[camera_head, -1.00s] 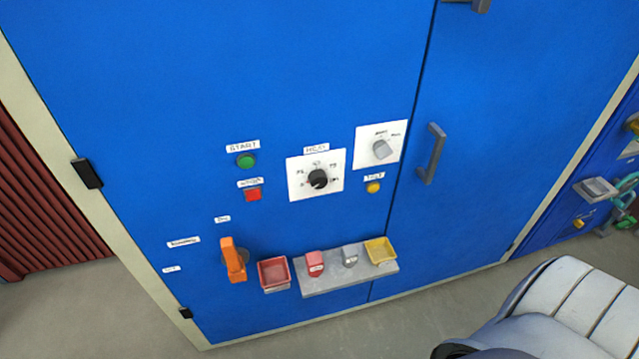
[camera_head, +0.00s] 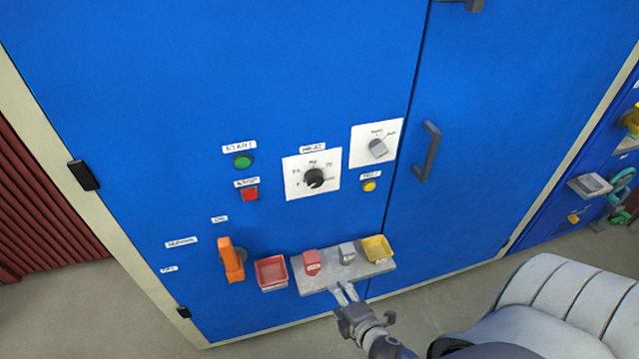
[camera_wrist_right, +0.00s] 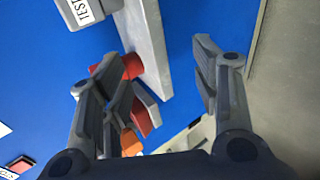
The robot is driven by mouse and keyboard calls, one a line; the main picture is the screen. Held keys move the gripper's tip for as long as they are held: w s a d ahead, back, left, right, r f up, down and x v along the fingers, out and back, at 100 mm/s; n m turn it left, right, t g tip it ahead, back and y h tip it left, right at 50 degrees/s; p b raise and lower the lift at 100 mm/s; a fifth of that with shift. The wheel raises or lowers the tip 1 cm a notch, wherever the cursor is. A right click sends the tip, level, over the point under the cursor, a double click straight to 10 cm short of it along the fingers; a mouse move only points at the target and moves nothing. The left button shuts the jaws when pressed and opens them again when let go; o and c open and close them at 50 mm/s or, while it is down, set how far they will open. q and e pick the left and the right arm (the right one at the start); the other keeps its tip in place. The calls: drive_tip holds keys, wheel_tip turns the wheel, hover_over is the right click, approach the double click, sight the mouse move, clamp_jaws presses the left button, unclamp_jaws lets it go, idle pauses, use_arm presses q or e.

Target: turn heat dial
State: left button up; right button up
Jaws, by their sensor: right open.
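The heat dial, a black knob (camera_head: 314,178) on a white square plate with a printed scale, sits on the blue cabinet front. My right gripper (camera_head: 345,293) is in the lower middle of the head view, near the front edge of the grey shelf and well below the dial. Its fingers are apart and empty, also in the right wrist view (camera_wrist_right: 160,85). The dial does not show in the wrist view. My left gripper is not in view.
A grey shelf (camera_head: 318,283) holds small red and grey blocks and a yellow tray (camera_head: 377,248). A red tray (camera_head: 271,272) and an orange handle (camera_head: 231,259) are left of it. A grey selector (camera_head: 378,148), green button (camera_head: 243,161) and red button (camera_head: 250,195) surround the dial.

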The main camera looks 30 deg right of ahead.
drive_tip(key=w+r+n+t, duration=0.3)
drive_tip(key=r, duration=0.9)
drive_tip(key=n+t+h, duration=0.1)
drive_tip(key=n+t, duration=0.3)
approach(318, 182)
drive_tip(key=w+p, duration=0.1)
drive_tip(key=w, duration=0.1)
drive_tip(key=w+p, duration=0.1)
drive_tip(key=w, duration=0.2)
drive_tip(key=w+d+p, duration=0.1)
drive_tip(key=w, duration=0.1)
drive_tip(key=shift+w+r+p, duration=0.3)
drive_tip(key=shift+p, duration=0.1)
drive_tip(key=shift+w+d+f, duration=0.1)
drive_tip(key=shift+w, duration=0.6)
